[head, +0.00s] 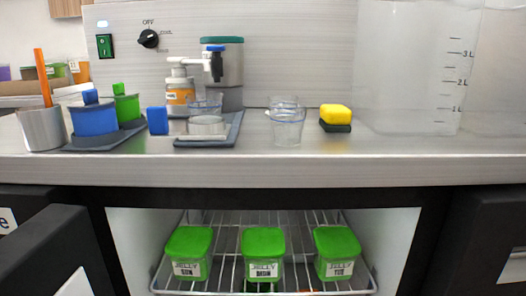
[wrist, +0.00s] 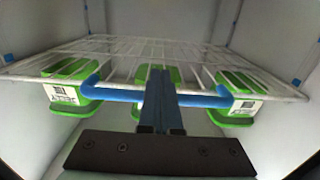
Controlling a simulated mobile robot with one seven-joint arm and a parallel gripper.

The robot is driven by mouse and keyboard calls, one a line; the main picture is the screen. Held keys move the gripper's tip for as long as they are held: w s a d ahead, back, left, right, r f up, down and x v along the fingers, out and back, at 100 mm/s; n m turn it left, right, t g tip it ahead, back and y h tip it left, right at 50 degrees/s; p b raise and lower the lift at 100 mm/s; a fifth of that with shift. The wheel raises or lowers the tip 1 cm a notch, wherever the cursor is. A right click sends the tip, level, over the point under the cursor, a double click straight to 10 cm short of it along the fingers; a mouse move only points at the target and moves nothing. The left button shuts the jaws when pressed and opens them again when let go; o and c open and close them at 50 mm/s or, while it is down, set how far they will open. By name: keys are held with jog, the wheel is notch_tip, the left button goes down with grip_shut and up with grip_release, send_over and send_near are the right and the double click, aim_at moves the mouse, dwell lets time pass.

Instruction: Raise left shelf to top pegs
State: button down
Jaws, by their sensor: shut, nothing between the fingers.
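The wire shelf (head: 226,219) is inside the open cabinet below the counter and also shows in the wrist view (wrist: 135,47). Three green tubs with white labels stand on it: the left tub (head: 189,243), the middle tub (head: 263,243) and the right tub (head: 337,243). In the wrist view my gripper (wrist: 158,99) is shut with nothing held. Its blue crossbar, with bent ends, is close to the shelf and crosses in front of the tubs. I cannot tell whether it touches the shelf. My gripper is not visible in the head view. Small blue marks, perhaps pegs (wrist: 296,82), show on the cabinet walls.
The cabinet has a dark left door (head: 48,250) and a dark right door (head: 492,245), both apparently open. The steel counter (head: 330,170) above carries cups (head: 287,125), a sponge (head: 336,114), tubs, a pump bottle and a sealer. White cabinet walls (head: 375,240) close in the shelf's sides.

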jog(key=shift+w+r+p, duration=0.2)
jog(key=shift+r+p, duration=0.35)
jog(key=shift+r, duration=0.9)
jog(key=shift+s+f, duration=0.2)
jog(key=shift+s, duration=0.8)
jog(key=shift+s+f, duration=0.2)
jog(key=shift+s, duration=2.7)
jog(key=s+f, duration=0.2)
jog(key=s, duration=0.4)
jog(key=shift+s, duration=0.1)
